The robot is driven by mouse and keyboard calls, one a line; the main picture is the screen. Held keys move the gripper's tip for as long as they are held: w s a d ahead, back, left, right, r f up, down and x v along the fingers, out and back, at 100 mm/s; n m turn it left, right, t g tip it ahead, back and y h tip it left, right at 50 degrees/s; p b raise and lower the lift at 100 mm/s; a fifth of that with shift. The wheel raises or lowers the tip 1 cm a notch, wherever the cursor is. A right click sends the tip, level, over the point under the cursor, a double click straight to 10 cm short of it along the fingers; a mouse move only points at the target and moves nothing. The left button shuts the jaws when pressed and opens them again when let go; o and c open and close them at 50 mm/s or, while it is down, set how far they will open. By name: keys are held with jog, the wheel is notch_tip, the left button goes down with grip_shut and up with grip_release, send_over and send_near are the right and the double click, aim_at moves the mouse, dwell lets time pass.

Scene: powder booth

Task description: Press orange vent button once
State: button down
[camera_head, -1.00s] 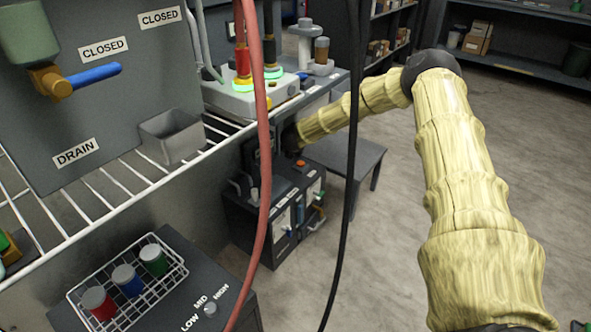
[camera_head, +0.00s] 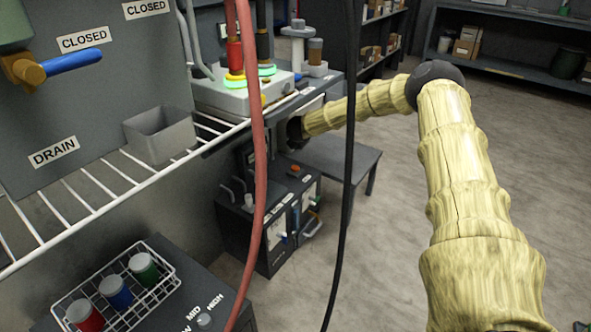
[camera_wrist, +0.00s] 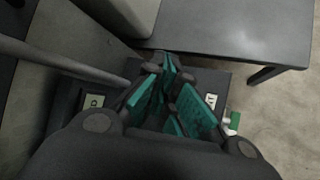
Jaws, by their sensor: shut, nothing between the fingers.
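The orange button (camera_head: 295,170) sits on top of a dark box unit (camera_head: 270,262) on the floor below the counter. My gripper (camera_head: 294,134) shows in the head view only as a dark shape at the end of my arm, above and near the button. In the wrist view my gripper (camera_wrist: 172,88) has its teal finger pads close together, with nothing held between them. The top of the box unit (camera_wrist: 210,78) lies below the fingers there. The orange button cannot be made out in the wrist view; the fingers may hide it.
A red hose (camera_head: 262,150) and a black cable (camera_head: 350,150) hang in front of the unit. A low grey table (camera_head: 340,155) stands just behind it; its top also shows in the wrist view (camera_wrist: 230,30). A wire shelf (camera_head: 100,185) is at left. Floor at right is clear.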

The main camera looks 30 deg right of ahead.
jog(key=b, duration=0.4)
send_over(298, 168)
notch_tip(298, 168, down, 7)
jog(key=shift+w+r, duration=0.1)
jog(key=shift+w, duration=0.05)
jog(key=shift+f+b, duration=0.4)
jog(key=shift+f, duration=0.25)
jog(key=shift+f, duration=0.15)
dwell(0.7)
jog(key=shift+f+b, duration=0.2)
jog(key=shift+b, duration=0.35)
jog(key=shift+f+b, duration=0.5)
dwell(0.7)
jog(key=shift+r, duration=0.1)
jog(key=shift+r+p, duration=0.4)
jog(key=shift+r, duration=0.45)
jog(key=shift+r+p, duration=1.2)
jog(key=shift+r, duration=1.3)
